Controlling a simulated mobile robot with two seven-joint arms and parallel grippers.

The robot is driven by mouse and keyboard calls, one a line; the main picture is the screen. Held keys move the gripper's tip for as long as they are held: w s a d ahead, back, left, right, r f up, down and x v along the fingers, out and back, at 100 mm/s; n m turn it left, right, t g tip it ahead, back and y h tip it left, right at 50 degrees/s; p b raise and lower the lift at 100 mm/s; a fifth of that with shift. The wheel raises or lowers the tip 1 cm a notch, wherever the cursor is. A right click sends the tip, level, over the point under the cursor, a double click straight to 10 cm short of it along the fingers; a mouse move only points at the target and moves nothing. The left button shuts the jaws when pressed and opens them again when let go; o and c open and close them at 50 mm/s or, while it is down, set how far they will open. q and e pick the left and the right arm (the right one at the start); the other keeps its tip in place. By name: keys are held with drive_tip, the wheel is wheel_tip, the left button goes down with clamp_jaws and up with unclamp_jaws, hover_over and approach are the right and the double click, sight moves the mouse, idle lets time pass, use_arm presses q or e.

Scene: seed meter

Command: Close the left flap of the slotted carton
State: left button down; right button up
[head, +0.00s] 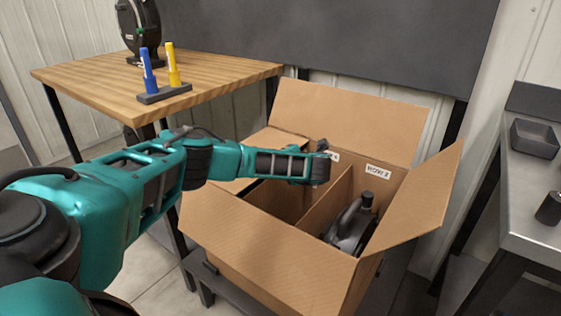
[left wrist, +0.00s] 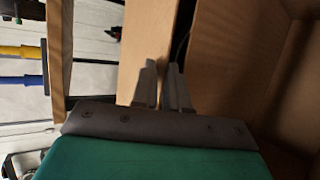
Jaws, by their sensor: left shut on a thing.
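The slotted carton (head: 285,275) stands open, with a divider (head: 325,205) inside. Its left flap (head: 268,139) shows as a tan strip beyond my left arm, partly covered by it. My left gripper (head: 319,160) is over the carton's left part, and its fingers are mostly hidden in the head view. In the left wrist view the fingers (left wrist: 162,82) are close together against the edge of a tan cardboard panel (left wrist: 150,35), which looks like the left flap. The gripper is shut on it. My right gripper is in neither view.
The back flap (head: 350,118) stands up and the right flap (head: 425,200) leans outward. A dark tool (head: 350,228) sits in the right compartment. A wooden table (head: 215,88) with blue and yellow markers is at left, a grey bench (head: 535,215) at right.

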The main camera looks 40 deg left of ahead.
use_arm(q)
drive_tip(key=shift+s+a, duration=0.1)
drive_tip(key=shift+a, duration=0.1)
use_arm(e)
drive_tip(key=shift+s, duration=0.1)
use_arm(q)
drive_tip(key=c, duration=1.4)
unclamp_jaws()
drive_tip(key=shift+f, duration=0.1)
drive_tip(key=p+v, duration=0.3)
drive_tip(key=v, duration=1)
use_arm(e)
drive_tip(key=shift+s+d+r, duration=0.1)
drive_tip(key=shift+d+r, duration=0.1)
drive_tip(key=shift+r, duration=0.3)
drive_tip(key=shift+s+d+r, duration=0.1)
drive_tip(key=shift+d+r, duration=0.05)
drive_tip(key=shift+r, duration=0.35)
